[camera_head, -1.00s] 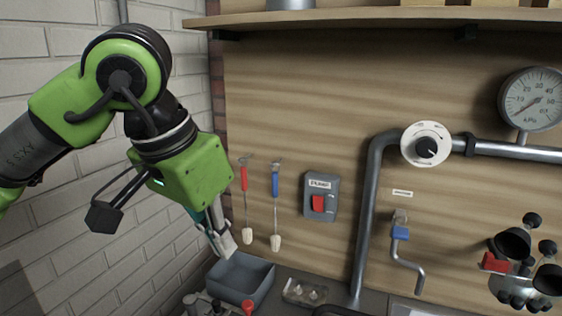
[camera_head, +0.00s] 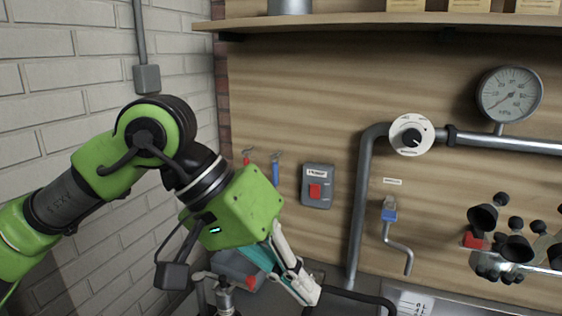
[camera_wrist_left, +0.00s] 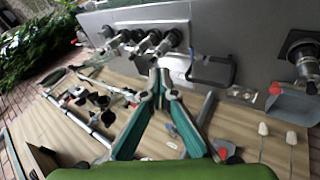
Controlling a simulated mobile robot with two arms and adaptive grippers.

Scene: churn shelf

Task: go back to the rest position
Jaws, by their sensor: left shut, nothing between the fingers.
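My left gripper (camera_head: 307,290) hangs from the green arm at the lower middle of the head view, tilted down to the right. Its two pale and teal fingers are closed together with nothing between them. In the left wrist view, the fingers (camera_wrist_left: 160,78) meet at their tips in front of the grey counter, which carries metal taps. The gripper covers the lower parts of the red-handled brush (camera_head: 246,157) and the blue-handled brush (camera_head: 275,170) on the wall. It also partly hides a grey bin (camera_head: 235,266). My right gripper is not in view.
Black cups (camera_head: 500,235) hang at right. A shelf (camera_head: 380,22) runs above; a brick wall (camera_head: 60,110) stands left.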

